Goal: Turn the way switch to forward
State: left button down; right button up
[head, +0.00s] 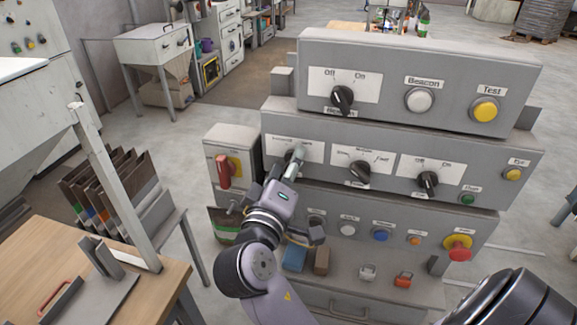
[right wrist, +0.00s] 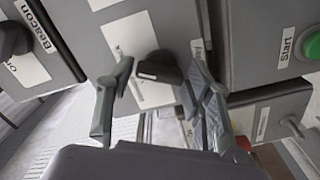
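The way switch is a dark knob on a white label plate at the left of the middle panel. In the right wrist view its knob (right wrist: 158,68) shows with a pale pointer mark. In the head view its plate (head: 274,146) shows, but my right gripper (head: 296,158) covers much of the knob and the wording is blurred. In the right wrist view my right gripper (right wrist: 156,88) is open, one finger on each side of the knob. The right finger looks closer to it; I cannot tell whether it touches. My left gripper is not in view.
Right of it are the speed knob (head: 359,172) and an Off/On knob (head: 428,180). Above are the beacon knob (head: 342,98) and yellow test button (head: 485,110). A red lever (head: 223,172) stands left; a red stop button (head: 459,253) is lower right.

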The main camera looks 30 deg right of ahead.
jog(key=c, duration=0.8)
jog(key=shift+n+p, duration=6)
jog(key=shift+p, duration=1)
jog(key=shift+f, duration=0.15)
jog(key=o, duration=1.2)
